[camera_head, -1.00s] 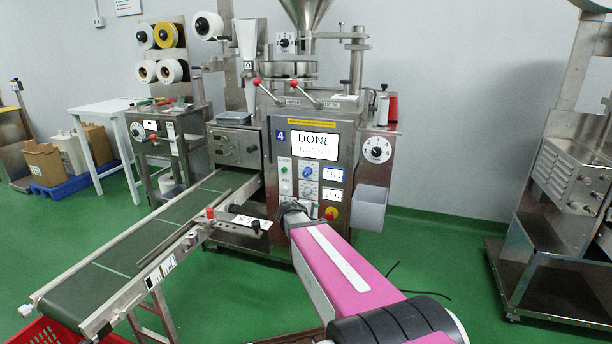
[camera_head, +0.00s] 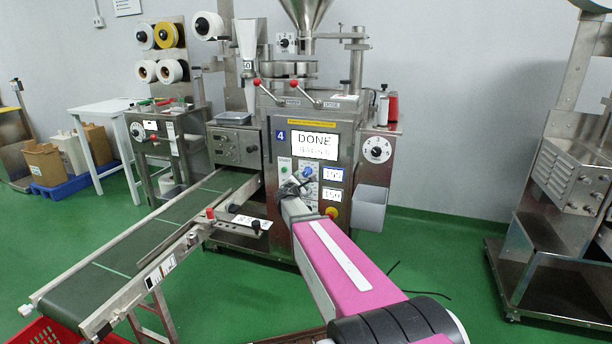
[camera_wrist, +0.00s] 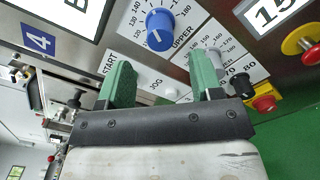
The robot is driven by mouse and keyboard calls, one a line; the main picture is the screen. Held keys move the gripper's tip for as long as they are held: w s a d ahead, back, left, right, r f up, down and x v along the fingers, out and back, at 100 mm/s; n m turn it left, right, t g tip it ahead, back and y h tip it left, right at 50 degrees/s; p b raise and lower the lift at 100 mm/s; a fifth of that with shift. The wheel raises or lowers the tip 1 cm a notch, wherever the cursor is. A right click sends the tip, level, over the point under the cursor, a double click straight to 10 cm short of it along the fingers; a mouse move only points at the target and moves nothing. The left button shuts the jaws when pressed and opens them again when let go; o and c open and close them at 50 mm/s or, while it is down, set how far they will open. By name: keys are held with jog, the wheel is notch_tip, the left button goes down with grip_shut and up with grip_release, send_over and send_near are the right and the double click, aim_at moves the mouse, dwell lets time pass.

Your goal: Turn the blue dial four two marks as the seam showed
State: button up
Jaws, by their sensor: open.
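The blue dial (camera_head: 308,173) sits on the front panel of the packing machine marked 4 (camera_head: 279,135). In the wrist view the blue dial (camera_wrist: 160,29) has a white pointer line and a printed number scale labelled UPPER. My gripper (camera_wrist: 162,78) is open and empty, its two green fingers spread. The dial appears just beyond the fingertips, above the gap between them in the picture, and not between the fingers. In the head view my gripper (camera_head: 291,188) is at the panel, below and left of the dial, partly covering the controls under it.
The machine's screen (camera_head: 314,146) reads DONE. A second scale (camera_wrist: 214,45) lies behind the right finger. A red button on yellow (camera_wrist: 264,101) and a red-and-yellow knob (camera_wrist: 300,42) stand out at the right. A conveyor (camera_head: 140,240) runs out at the left.

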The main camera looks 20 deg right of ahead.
aim_at(305, 175)
jog(key=x, duration=0.7)
jog(key=shift+w, duration=0.15)
jog(key=shift+d, duration=0.1)
jog(key=shift+c, duration=0.2)
jog(key=c, duration=0.9)
